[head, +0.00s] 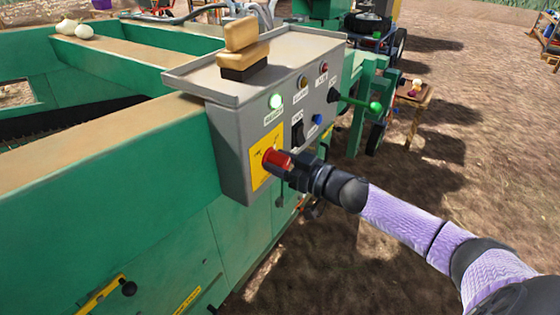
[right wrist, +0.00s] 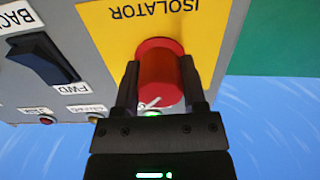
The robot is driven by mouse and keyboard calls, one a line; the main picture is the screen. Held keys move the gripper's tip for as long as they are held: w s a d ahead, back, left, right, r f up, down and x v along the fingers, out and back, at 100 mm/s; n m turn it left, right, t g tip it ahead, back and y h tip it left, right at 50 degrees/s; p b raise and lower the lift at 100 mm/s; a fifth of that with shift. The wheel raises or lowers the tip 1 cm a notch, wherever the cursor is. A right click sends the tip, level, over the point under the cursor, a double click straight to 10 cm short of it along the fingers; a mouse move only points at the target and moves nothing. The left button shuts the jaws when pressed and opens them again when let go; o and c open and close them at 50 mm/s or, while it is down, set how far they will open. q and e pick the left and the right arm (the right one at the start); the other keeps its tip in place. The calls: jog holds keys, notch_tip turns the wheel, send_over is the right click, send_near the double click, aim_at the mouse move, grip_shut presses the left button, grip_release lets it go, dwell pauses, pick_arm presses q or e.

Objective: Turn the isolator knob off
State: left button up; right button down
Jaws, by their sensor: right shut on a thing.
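The red isolator knob (head: 277,161) sits on a yellow plate (head: 258,143) at the lower left of the grey control box (head: 228,150). In the right wrist view the knob (right wrist: 157,73) is a red cylinder on the yellow plate marked ISOLATOR (right wrist: 120,28). My right gripper (head: 296,165) is shut on the knob, with one finger on each side of it. Its fingers also show in the right wrist view (right wrist: 158,92). The knob's pointer and off mark cannot be made out. My left gripper is not in view.
A lit green lamp (head: 275,101), a black rocker switch (head: 298,133) and a blue button (head: 317,118) are close to the knob. A wooden brush (head: 244,45) lies on top of the box. A green-knobbed lever (head: 375,107) sticks out at the right. Open ground lies to the right.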

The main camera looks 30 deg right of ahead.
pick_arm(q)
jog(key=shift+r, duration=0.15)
pick_arm(e)
jog(key=n+p, duration=0.1)
jog(key=n, duration=0.3)
jog(key=n+p, duration=0.1)
jog(key=n, duration=0.2)
jog(key=shift+n, duration=0.4)
jog(key=n, duration=0.4)
jog(key=shift+n, duration=1.5)
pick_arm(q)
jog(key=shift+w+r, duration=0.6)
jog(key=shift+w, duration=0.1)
pick_arm(e)
jog(key=shift+n, duration=1.3)
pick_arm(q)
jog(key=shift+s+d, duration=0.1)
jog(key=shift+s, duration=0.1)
pick_arm(e)
jog(key=shift+n, duration=0.3)
